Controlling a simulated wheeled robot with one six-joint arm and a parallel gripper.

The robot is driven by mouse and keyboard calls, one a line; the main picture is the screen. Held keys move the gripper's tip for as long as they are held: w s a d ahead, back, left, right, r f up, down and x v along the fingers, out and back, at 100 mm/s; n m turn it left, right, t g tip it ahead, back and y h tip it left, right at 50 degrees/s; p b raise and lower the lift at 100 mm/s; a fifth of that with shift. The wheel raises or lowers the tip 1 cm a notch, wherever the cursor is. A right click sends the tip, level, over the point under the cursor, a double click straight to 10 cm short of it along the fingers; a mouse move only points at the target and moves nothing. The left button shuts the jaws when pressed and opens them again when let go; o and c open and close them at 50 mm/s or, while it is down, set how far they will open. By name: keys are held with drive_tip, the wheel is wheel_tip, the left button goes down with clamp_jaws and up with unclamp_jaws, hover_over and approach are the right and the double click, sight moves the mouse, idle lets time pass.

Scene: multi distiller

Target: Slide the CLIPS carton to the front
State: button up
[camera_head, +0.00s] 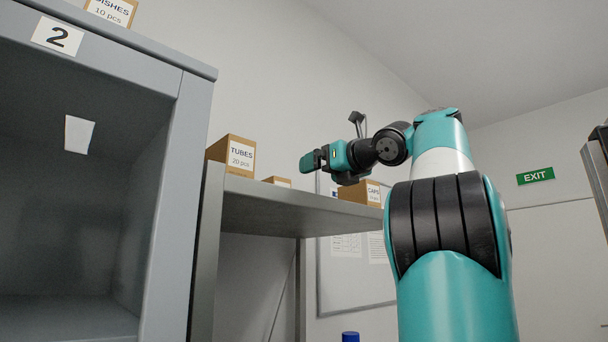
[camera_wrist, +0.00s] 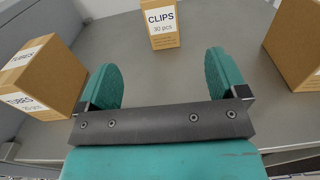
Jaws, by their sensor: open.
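The CLIPS carton (camera_wrist: 163,22) is a small brown box with a white label reading "CLIPS 30 pcs". In the wrist view it stands upright on the grey shelf (camera_wrist: 130,50), farther back than my gripper. My gripper (camera_wrist: 166,75) has its two teal fingers apart with nothing between them, and the carton lies ahead, roughly in line with the gap and not touched. In the head view my gripper (camera_head: 312,161) is above the shelf (camera_head: 290,206). A small carton low on that shelf (camera_head: 277,181) shows only its top, its label unreadable there.
The TUBES carton (camera_head: 230,154) stands left on the shelf, also at the left in the wrist view (camera_wrist: 45,78). The CAPS carton (camera_head: 361,194) stands at the right; a carton at the wrist view's right (camera_wrist: 297,45) flanks the gap. A grey cabinet (camera_head: 170,190) marked 2 stands left.

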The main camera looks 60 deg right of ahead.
sight(283, 182)
drive_tip(key=shift+w, duration=0.2)
drive_tip(key=shift+w, duration=0.35)
drive_tip(key=p+x, duration=0.6)
drive_tip(key=x, duration=0.8)
drive_tip(key=shift+w+d+r, duration=0.15)
drive_tip(key=shift+w, duration=0.25)
drive_tip(key=shift+p+x, duration=0.45)
drive_tip(key=shift+x, duration=0.35)
